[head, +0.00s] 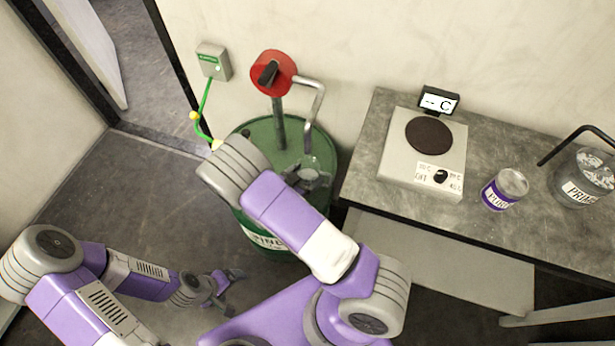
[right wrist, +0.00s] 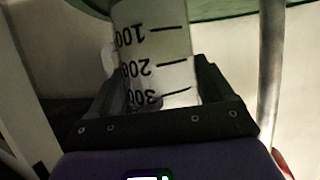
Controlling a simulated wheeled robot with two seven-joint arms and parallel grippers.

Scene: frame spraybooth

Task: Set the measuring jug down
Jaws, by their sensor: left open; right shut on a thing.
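The measuring jug (right wrist: 152,45) is clear to whitish, with black marks of 100, 200 and 300 that appear upside down in the right wrist view. My right gripper (right wrist: 158,85) is shut on it, a finger on each side. In the head view my right gripper (head: 305,178) is over the lid of the green drum (head: 323,160), near the bent spout. The jug is hard to make out there, and I cannot tell whether its base touches the lid. My left gripper (head: 221,287) is open and empty, low over the floor at the left.
A pump with a red head (head: 273,73) and a grey spout (head: 314,95) rises from the drum. A green cable runs from a wall box (head: 213,62). The bench to the right carries a hotplate (head: 424,150), a purple-labelled jar (head: 505,188) and a primer pot (head: 583,180).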

